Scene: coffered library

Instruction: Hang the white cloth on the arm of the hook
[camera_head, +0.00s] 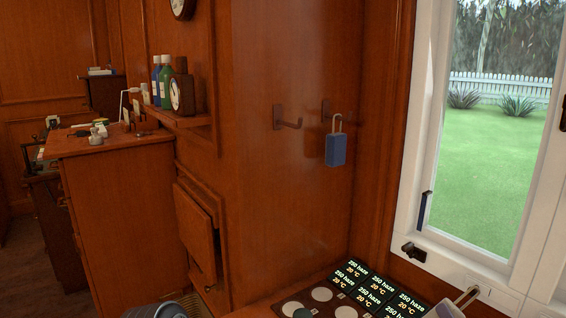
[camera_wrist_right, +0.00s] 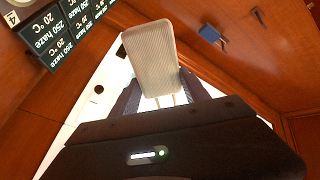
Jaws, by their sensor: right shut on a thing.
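The white cloth (camera_wrist_right: 150,58) looks like a pale ribbed pad in the right wrist view. My right gripper (camera_wrist_right: 158,92) is shut on it, with dark fingers on both sides and thin pale cord strands between them. In the head view a pale piece with a loop (camera_head: 466,297) shows at the bottom right and appears to be the cloth. An empty dark hook (camera_head: 291,122) with an upturned arm is on the wood wall, apart from the cloth.
A second hook (camera_head: 327,108) to the right bears a blue block (camera_head: 336,150) by a pale loop. Several dark label tiles (camera_head: 377,285) and round discs lie on the surface below. A white-framed window (camera_head: 410,180) stands at right. The wall around the empty hook is clear.

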